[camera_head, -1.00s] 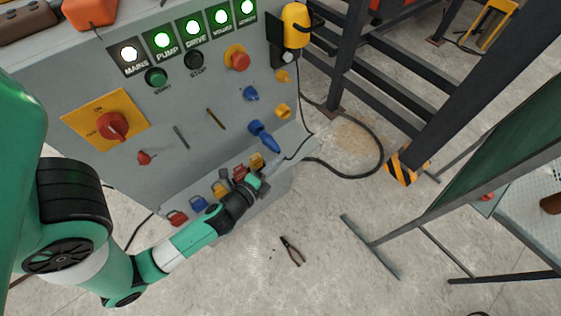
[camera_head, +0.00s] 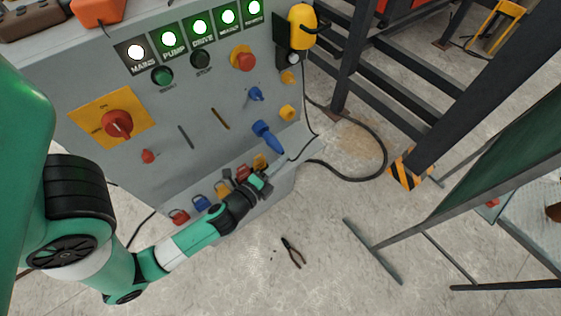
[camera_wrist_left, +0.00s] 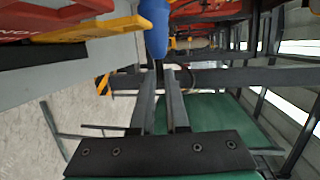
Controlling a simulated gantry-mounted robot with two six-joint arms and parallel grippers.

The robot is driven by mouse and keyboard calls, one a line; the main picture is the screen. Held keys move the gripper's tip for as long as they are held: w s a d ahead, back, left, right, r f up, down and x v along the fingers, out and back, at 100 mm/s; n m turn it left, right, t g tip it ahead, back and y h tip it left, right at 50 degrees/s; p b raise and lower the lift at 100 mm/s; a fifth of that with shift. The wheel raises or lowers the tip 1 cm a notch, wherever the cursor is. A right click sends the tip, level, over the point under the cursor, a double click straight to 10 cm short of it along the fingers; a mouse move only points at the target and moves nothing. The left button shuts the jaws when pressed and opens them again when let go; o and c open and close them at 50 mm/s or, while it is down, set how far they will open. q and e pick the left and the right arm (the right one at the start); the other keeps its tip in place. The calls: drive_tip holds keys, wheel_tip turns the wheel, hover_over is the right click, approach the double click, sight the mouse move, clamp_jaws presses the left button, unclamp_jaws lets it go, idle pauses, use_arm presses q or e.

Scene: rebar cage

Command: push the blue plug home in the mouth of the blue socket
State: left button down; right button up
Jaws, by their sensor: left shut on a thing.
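The blue plug (camera_head: 273,142) is held by my left gripper (camera_head: 275,165) in front of the grey panel. In the wrist view the blue plug (camera_wrist_left: 154,28) stands upright beyond my left fingers (camera_wrist_left: 162,85), which are shut on its narrow dark tail end. In the head view the plug's front lines up with the blue socket (camera_head: 260,127), and I see no clear gap between them. How deep the plug sits is hard to tell. The socket's mouth is hidden by the plug. My right gripper is out of view.
Several coloured padlocks (camera_head: 201,203) sit along the panel's lower edge, close to my left wrist. A second blue fitting (camera_head: 256,93) and a yellow one (camera_head: 287,113) are on the panel nearby. A black cable (camera_head: 384,160) loops over the floor. Pliers (camera_head: 293,252) lie on the floor.

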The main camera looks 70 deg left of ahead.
use_arm(q)
drive_tip(key=shift+s+a+r+p, duration=0.1)
drive_tip(key=shift+s+a+p, duration=0.1)
drive_tip(key=shift+a+p, duration=0.45)
drive_tip(key=shift+s+a+p, duration=0.15)
drive_tip(key=shift+a+p, duration=0.15)
drive_tip(key=shift+p, duration=0.5)
idle(0.4)
drive_tip(key=shift+s+a+p, duration=0.3)
drive_tip(key=shift+a+p, duration=0.5)
drive_tip(key=shift+p, duration=0.95)
drive_tip(key=c, duration=0.8)
unclamp_jaws()
drive_tip(key=shift+a, duration=0.1)
drive_tip(key=shift+c, duration=0.2)
drive_tip(key=shift+s, duration=0.1)
drive_tip(key=shift+s+d, duration=0.25)
drive_tip(key=b, duration=0.7)
approach(276, 151)
drive_tip(key=v, duration=0.3)
drive_tip(key=shift+s+r, duration=0.1)
